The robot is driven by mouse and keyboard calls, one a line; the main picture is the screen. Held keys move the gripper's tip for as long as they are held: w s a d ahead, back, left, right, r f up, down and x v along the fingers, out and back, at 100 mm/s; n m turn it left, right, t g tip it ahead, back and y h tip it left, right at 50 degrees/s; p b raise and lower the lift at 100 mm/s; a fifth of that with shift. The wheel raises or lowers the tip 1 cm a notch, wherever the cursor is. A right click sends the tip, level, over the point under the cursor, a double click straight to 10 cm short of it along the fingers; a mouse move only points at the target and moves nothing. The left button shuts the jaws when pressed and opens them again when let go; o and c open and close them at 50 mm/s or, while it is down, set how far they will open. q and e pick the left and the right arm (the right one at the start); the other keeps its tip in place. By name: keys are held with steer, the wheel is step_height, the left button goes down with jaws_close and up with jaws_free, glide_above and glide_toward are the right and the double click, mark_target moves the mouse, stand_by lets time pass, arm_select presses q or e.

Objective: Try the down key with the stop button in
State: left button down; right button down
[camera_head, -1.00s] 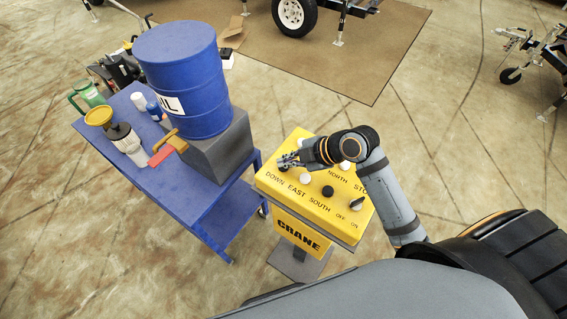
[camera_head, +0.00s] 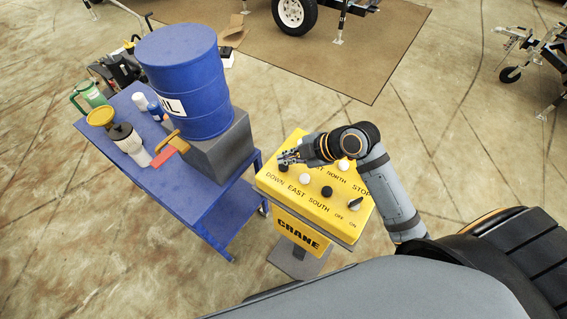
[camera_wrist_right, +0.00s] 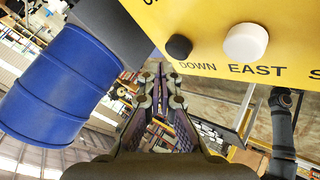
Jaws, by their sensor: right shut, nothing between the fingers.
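The yellow crane control box (camera_head: 290,208) stands on a post right of the blue cart. Its black down key (camera_head: 283,168) is at the left, by the DOWN label; it also shows in the right wrist view (camera_wrist_right: 179,47). My right gripper (camera_head: 284,158) is shut and empty, just beyond the down key in the head view. In the wrist view its fingertips (camera_wrist_right: 164,74) are close to the key but apart from it in the picture. My arm hides the stop button; only the STOP label (camera_head: 361,190) shows. My left gripper is out of view.
A white east key (camera_head: 305,178), black south key (camera_head: 327,191) and OFF/ON switch (camera_head: 356,203) line the near side. A blue drum (camera_head: 185,85) sits on a grey block on the blue cart (camera_head: 190,205).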

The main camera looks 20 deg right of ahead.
mark_target(287, 166)
steer(key=shift+r, duration=0.1)
step_height(287, 166, up, 5)
steer(key=p, duration=0.4)
